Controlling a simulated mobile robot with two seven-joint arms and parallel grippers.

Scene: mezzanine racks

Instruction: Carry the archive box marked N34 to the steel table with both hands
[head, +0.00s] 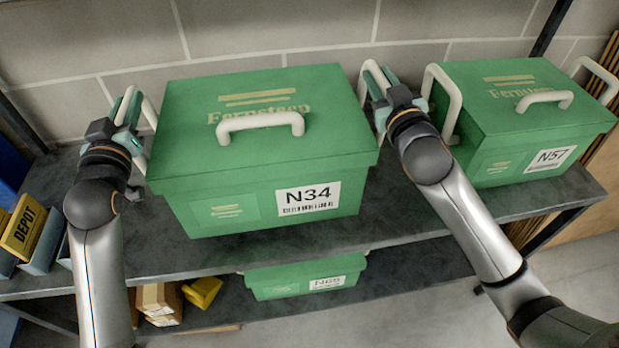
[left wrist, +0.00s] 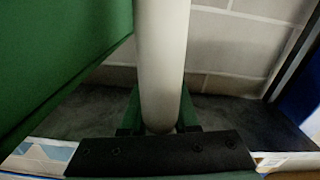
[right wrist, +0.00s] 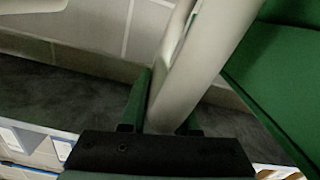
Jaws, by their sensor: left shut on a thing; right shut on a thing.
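The green archive box marked N34 (head: 258,190) is in the middle of the upper shelf, lid closed and upright. I cannot tell whether its base touches the shelf. My left gripper (head: 128,122) is shut on the white handle at the box's left side; the handle also shows between the fingers in the left wrist view (left wrist: 162,60). My right gripper (head: 384,92) is shut on the white handle at its right side; this handle shows in the right wrist view (right wrist: 195,75). The steel table is not clearly in view.
A second green box, N57 (head: 500,160), stands close right of my right gripper. A third green box, marked possibly N65 (head: 305,276), is on the lower shelf. A block wall (head: 270,30) is behind. Bare floor shows lower right.

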